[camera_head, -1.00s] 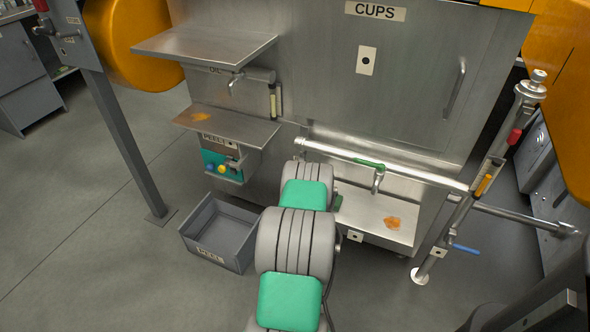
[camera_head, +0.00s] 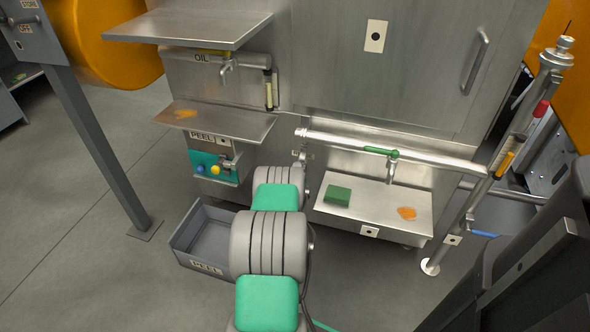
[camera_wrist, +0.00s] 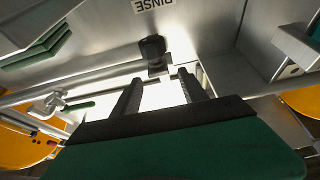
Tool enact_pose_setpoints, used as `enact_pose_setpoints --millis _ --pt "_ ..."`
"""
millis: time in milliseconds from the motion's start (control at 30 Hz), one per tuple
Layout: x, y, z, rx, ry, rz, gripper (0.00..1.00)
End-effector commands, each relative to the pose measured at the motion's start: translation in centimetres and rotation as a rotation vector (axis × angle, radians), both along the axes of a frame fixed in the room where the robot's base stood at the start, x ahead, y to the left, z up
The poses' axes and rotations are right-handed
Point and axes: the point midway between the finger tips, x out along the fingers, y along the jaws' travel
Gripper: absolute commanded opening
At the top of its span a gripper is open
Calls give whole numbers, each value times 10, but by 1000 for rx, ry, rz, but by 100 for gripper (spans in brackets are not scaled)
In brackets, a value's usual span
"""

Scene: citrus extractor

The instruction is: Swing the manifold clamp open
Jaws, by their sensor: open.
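The manifold is a horizontal steel pipe (camera_head: 430,159) across the lower right front of the machine. A green lever (camera_head: 381,151) with a spout below it sits along the pipe; the lever also shows in the wrist view (camera_wrist: 78,106). A dark fitting (camera_wrist: 153,48) stands at the pipe's end by the RINSE label in the wrist view. I cannot tell for certain which part is the clamp. My gripper (camera_wrist: 160,78) is open, its two dark fingers pointing towards the dark fitting, with nothing held. In the head view my own arm hides most of the gripper.
A steel shelf (camera_head: 370,222) below the pipe holds a green sponge (camera_head: 338,195) and an orange stain. A grey peel bin (camera_head: 208,240) stands on the floor at left. An upright post (camera_head: 470,205) with coloured handles stands at right.

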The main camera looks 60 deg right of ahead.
Motion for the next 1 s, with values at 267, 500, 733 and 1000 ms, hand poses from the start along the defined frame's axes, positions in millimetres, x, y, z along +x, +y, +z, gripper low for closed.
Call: enact_pose_setpoints --millis 267,500,733,1000 --pt "0 -8 -15 -3 -2 -3 51" --pt "7 -49 2 -3 -1 -2 51" --pt "12 -70 12 0 -1 1 51" --pt "13 -71 13 0 0 2 47"
